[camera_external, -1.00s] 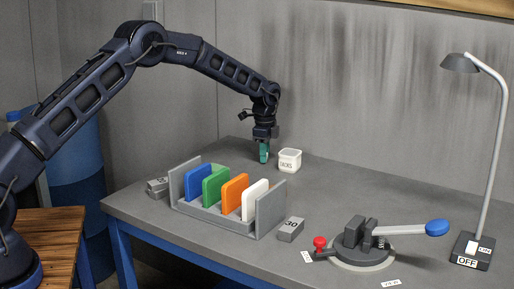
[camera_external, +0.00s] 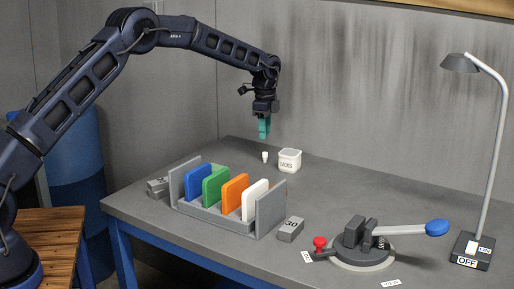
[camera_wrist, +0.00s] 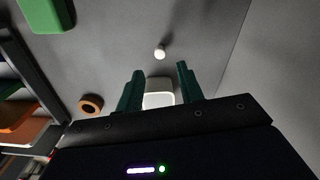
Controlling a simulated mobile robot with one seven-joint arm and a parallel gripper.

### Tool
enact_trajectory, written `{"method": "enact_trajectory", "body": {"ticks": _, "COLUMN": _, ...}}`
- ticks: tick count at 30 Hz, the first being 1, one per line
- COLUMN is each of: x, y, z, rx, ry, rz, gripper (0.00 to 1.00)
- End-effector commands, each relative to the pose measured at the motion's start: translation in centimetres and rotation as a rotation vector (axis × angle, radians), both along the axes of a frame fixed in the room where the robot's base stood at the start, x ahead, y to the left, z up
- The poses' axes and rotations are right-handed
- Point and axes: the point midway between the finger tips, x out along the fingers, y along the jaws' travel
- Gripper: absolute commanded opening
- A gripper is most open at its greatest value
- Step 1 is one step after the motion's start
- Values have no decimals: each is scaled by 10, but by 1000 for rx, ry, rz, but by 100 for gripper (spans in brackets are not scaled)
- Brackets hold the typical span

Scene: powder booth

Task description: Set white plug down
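The white plug (camera_external: 265,157) stands small and upright on the grey table, just left of the white labelled cup (camera_external: 289,160). My gripper (camera_external: 264,134) is above the plug, clear of it, with teal fingers pointing down. In the wrist view the fingers of my gripper (camera_wrist: 160,68) are spread apart with nothing held between them. The plug also shows in the wrist view (camera_wrist: 160,53), beyond the fingertips. The cup (camera_wrist: 159,99) shows partly between the fingers there.
A grey rack (camera_external: 272,212) holds blue, green, orange and white plates in front. Grey blocks (camera_external: 291,229) lie beside it. A clamp (camera_external: 361,251) with a blue-ended lever and a lamp (camera_external: 490,150) stand right. An orange-brown ring (camera_wrist: 90,104) shows in the wrist view.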

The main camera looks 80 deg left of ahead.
Motion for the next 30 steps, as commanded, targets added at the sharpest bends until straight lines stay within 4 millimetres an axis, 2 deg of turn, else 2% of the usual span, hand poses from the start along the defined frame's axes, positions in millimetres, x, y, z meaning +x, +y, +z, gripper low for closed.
{"method": "enact_trajectory", "body": {"ticks": 3, "x": 0, "y": 0, "z": 19, "rx": 0, "ry": -1, "rz": 0, "gripper": 37}}
{"method": "enact_trajectory", "body": {"ticks": 6, "x": 0, "y": 0, "z": 28, "rx": 0, "ry": 0, "rz": 0, "gripper": 37}}
{"method": "enact_trajectory", "body": {"ticks": 16, "x": 0, "y": -1, "z": 37, "rx": -1, "ry": 0, "rz": 0, "gripper": 37}}
{"method": "enact_trajectory", "body": {"ticks": 19, "x": 0, "y": -7, "z": 45, "rx": 2, "ry": -2, "rz": 1, "gripper": 37}}
{"method": "enact_trajectory", "body": {"ticks": 23, "x": 0, "y": -33, "z": 74, "rx": 13, "ry": -14, "rz": 14, "gripper": 37}}
{"method": "enact_trajectory", "body": {"ticks": 30, "x": -13, "y": -112, "z": 149, "rx": 38, "ry": -49, "rz": 62, "gripper": 37}}
